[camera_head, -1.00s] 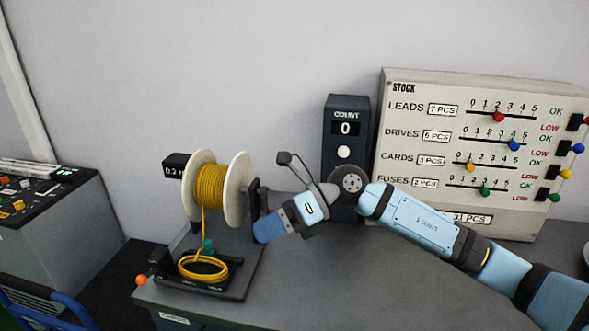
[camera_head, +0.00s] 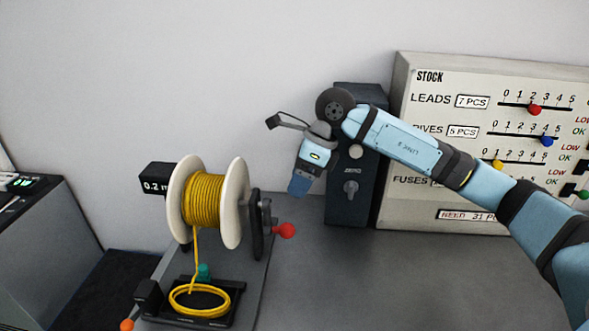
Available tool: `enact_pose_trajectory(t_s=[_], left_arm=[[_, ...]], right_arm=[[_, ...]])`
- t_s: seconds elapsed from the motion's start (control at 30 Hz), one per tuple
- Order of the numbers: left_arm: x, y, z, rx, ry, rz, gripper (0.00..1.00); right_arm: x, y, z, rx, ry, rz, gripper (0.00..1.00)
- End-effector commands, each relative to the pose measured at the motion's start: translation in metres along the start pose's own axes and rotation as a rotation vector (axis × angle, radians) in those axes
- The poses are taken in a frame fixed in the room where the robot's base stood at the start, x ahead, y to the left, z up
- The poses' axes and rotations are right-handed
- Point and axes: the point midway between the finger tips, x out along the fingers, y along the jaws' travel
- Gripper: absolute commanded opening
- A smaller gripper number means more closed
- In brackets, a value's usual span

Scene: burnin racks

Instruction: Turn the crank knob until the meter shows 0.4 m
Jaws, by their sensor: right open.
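The cable reel with yellow cable (camera_head: 207,198) stands between two white discs on a stand at the left of the bench. The red crank knob (camera_head: 286,231) sticks out to the right of the crank's dark arm (camera_head: 258,225). The dark meter (camera_head: 155,180) behind the reel reads 0.2 m, its right end partly hidden by the reel. My right gripper (camera_head: 299,186) is open, above and slightly right of the crank knob, apart from it. No object shows in it. My left gripper is not in view.
A dark counter box (camera_head: 345,212) with a grey knob stands behind my right arm, which hides its display. The STOCK board (camera_head: 470,185) with coloured sliders is at the right. A coil of yellow cable (camera_head: 200,298) lies in a black tray. The bench (camera_head: 380,285) is clear in front.

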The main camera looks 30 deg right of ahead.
Motion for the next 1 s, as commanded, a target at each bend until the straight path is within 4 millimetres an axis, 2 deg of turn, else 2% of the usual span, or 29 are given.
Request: enact_pose_trajectory(t_s=[0.17,0.4,0.6,0.8,1.0], left_arm=[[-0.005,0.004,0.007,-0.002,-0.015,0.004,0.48],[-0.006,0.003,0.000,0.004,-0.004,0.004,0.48],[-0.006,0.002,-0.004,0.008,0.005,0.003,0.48],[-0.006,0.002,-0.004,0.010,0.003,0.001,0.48],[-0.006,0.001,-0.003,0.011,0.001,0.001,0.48]], right_arm=[[0.028,0.001,0.000,0.000,0.002,0.005,0.66],[0.076,0.002,0.000,0.001,0.001,0.005,0.66],[0.109,0.001,0.000,0.001,0.000,0.004,0.66],[0.127,0.001,0.000,0.000,0.000,0.002,0.66],[0.131,0.001,0.000,0.000,-0.001,0.001,0.66]])
